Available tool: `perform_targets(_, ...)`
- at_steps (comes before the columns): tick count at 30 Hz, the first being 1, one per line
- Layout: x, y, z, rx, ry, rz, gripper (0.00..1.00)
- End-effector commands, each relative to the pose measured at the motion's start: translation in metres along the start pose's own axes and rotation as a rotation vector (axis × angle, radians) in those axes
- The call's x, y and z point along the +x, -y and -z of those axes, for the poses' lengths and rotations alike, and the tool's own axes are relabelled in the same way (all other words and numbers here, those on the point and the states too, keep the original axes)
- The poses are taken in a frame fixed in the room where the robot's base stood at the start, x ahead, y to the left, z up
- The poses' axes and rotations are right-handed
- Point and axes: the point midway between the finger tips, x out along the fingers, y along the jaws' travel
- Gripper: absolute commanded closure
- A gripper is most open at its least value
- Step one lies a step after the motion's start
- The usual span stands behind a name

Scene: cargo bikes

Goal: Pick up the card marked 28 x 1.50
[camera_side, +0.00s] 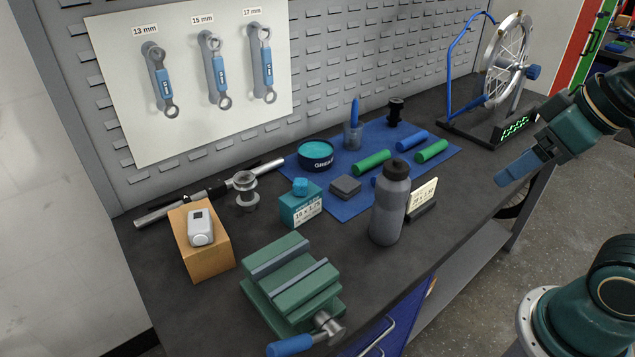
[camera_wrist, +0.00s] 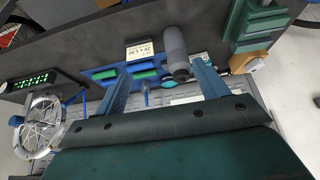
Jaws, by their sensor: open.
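The cream card (camera_side: 423,194), with dark print, stands upright in a small dark holder (camera_side: 421,212) near the bench's front edge. The grey bottle partly hides it in the side view, and its print is hard to read there. In the wrist view the card (camera_wrist: 139,50) appears ahead of the fingers, left of the bottle.
The grey bottle (camera_side: 391,203) stands close beside the card. A teal box (camera_side: 300,207) with a printed label, a green vise (camera_side: 292,281) and a grease tub (camera_side: 316,155) are farther left. Green and blue grips lie on a blue mat (camera_side: 345,208). A wheel stand (camera_side: 490,128) is behind.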

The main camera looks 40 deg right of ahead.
Motion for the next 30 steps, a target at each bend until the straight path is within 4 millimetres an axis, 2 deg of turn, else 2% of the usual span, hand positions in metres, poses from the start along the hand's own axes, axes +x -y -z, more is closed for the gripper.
perform_targets(1,0.000,0.000,0.000,0.000,0.000,0.000,0.38)
perform_targets(6,0.000,0.000,0.000,0.000,0.000,0.000,0.69)
perform_targets(20,0.001,0.000,0.005,0.034,0.014,0.002,0.69)
perform_targets(30,0.016,-0.003,0.039,0.288,0.120,0.014,0.69)
